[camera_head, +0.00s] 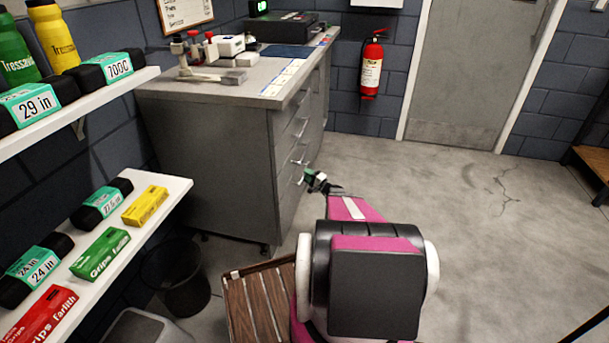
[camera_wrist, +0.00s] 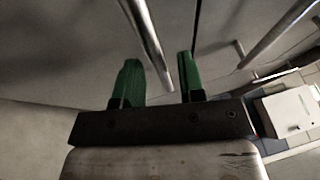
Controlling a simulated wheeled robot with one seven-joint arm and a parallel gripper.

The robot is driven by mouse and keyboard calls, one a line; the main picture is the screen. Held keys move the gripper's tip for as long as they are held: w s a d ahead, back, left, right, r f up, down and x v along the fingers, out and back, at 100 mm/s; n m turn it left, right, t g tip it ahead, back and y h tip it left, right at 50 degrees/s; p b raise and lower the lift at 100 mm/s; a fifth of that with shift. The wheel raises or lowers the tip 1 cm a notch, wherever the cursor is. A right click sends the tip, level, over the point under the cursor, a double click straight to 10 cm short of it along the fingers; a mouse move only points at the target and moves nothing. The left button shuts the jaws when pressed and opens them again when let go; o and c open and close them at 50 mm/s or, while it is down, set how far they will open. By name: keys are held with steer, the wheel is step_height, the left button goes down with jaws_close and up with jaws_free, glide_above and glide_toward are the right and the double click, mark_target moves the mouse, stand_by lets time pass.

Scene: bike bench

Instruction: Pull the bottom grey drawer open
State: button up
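The grey drawer cabinet (camera_head: 215,150) stands against the wall in the head view, its drawer fronts facing right. Several bar handles run down that face; the drawers look shut. My gripper (camera_head: 316,181) is low beside the lower drawer fronts. In the wrist view its two green fingers (camera_wrist: 158,78) are apart. A metal bar handle (camera_wrist: 148,42) runs down into the picture between them; contact with either finger is not visible. A second bar handle (camera_wrist: 280,33) lies to the right. My arm and gripper partly hide the lowest drawer area in the head view.
A wooden slatted crate or platform (camera_head: 255,303) and a dark bin (camera_head: 175,278) stand at the cabinet's near end. Shelves with boxes (camera_head: 100,255) are on the left. The concrete floor (camera_head: 450,215) to the right is clear, up to the door (camera_head: 470,75).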

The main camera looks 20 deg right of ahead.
steer(key=shift+x, duration=0.9)
jaws_close()
steer(key=s+d, duration=0.8)
steer(key=d, duration=0.4)
steer(key=s+d, duration=0.8)
steer(key=d, duration=0.4)
steer(key=s+d, duration=0.8)
steer(key=d, duration=0.4)
steer(key=shift+s, duration=0.2)
steer(key=shift+d, duration=0.15)
jaws_free()
steer(key=shift+s, duration=0.1)
steer(key=v, duration=1)
steer(key=shift+s+d, duration=0.15)
steer(key=shift+s, duration=0.05)
